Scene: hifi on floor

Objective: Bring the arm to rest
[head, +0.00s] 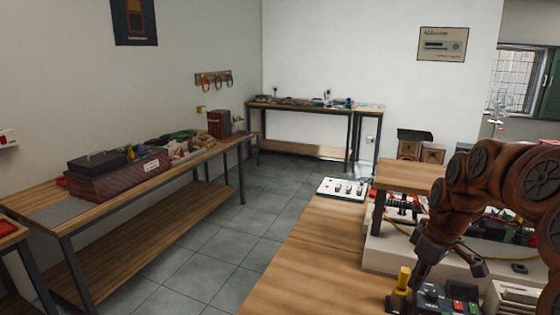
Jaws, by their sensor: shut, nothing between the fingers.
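My brown jointed arm fills the right side of the head view, bent over with its end pointing down. My dark gripper (420,280) hangs at the lower right, in front of the white raised bench section. It is shut with nothing visibly held. A dark box with coloured buttons (450,302) and a small yellow-topped device (402,283) show close to it. I cannot tell whether the gripper touches either.
A wooden bench (310,260) runs under my arm, its near left part bare. A white panel with knobs (341,190) lies at its far end. A tool-laden table (130,232) stands at left, another workbench (300,108) at the back. Tiled floor (215,255) between is clear.

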